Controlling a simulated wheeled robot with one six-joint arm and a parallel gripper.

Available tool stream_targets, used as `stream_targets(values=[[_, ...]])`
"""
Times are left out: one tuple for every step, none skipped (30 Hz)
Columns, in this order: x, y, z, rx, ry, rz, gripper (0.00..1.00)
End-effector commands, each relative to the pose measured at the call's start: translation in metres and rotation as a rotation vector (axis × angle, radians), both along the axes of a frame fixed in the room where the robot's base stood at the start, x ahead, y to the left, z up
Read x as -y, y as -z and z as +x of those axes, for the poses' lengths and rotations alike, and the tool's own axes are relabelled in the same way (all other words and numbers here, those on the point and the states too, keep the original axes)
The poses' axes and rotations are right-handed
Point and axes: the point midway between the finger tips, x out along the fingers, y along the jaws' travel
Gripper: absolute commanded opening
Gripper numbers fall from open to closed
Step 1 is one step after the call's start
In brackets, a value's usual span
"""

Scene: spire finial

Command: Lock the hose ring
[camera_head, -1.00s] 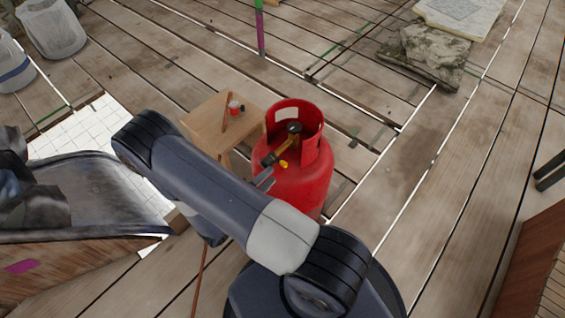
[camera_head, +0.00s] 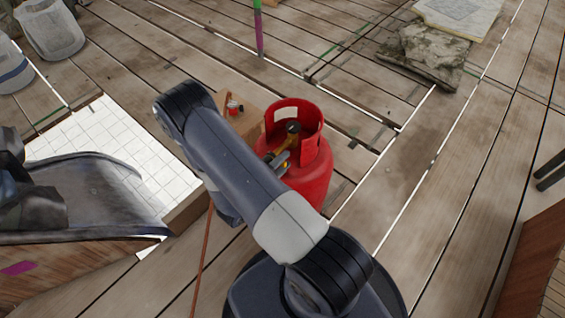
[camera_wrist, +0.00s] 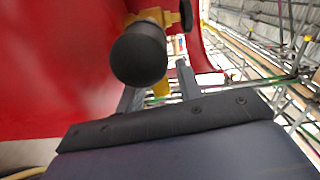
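The red gas cylinder (camera_head: 308,180) stands upright on the plank deck, with a brass valve (camera_head: 290,141) inside its collar. In the wrist view, a round black end piece (camera_wrist: 139,56) on the brass valve fitting (camera_wrist: 160,17) points toward the camera. My gripper (camera_head: 282,160) is at the collar opening, close to the valve. In the wrist view my gripper (camera_wrist: 160,88) has its two grey fingers apart, below and beyond the black piece. A yellow part (camera_wrist: 161,89) shows between them; contact cannot be told. The hose ring is not clearly distinguishable.
A small wooden table (camera_head: 246,124) with a red-and-white item (camera_head: 234,107) stands left of the cylinder, partly behind my arm. An orange-brown hose (camera_head: 203,250) runs down beside my arm. White tiles (camera_head: 95,140) lie at left.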

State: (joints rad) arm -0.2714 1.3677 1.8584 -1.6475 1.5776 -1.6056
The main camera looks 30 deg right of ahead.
Motion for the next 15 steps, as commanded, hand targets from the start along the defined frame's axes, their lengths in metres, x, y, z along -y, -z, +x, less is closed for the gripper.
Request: stream_targets(values=[[-0.0001,0.0,0.0,0.0,0.0,0.0,0.3],[-0.0001,0.0001,0.0,0.0,0.0,0.0,0.27],[-0.0001,0.0001,0.0,0.0,0.0,0.0,0.24],[-0.0001,0.0001,0.0,0.0,0.0,0.0,0.22],[-0.0002,0.0001,-0.0001,0.0,0.0,0.0,0.19],[-0.0002,0.0001,-0.0001,0.0,0.0,0.0,0.16],[-0.0002,0.0001,-0.0001,0.0,0.0,0.0,0.13],[-0.0002,0.0001,-0.0001,0.0,0.0,0.0,0.11],[-0.0002,0.0002,-0.0001,0.0,0.0,0.0,0.08],[-0.0002,0.0002,-0.0001,0.0,0.0,0.0,0.05],[-0.0002,0.0002,-0.0001,0.0,0.0,0.0,0.03],[-0.0002,0.0002,-0.0001,0.0,0.0,0.0,0.0],[-0.0002,0.0002,-0.0001,0.0,0.0,0.0,0.0],[-0.0002,0.0002,-0.0001,0.0,0.0,0.0,0.0],[-0.0002,0.0002,-0.0001,0.0,0.0,0.0,0.0]])
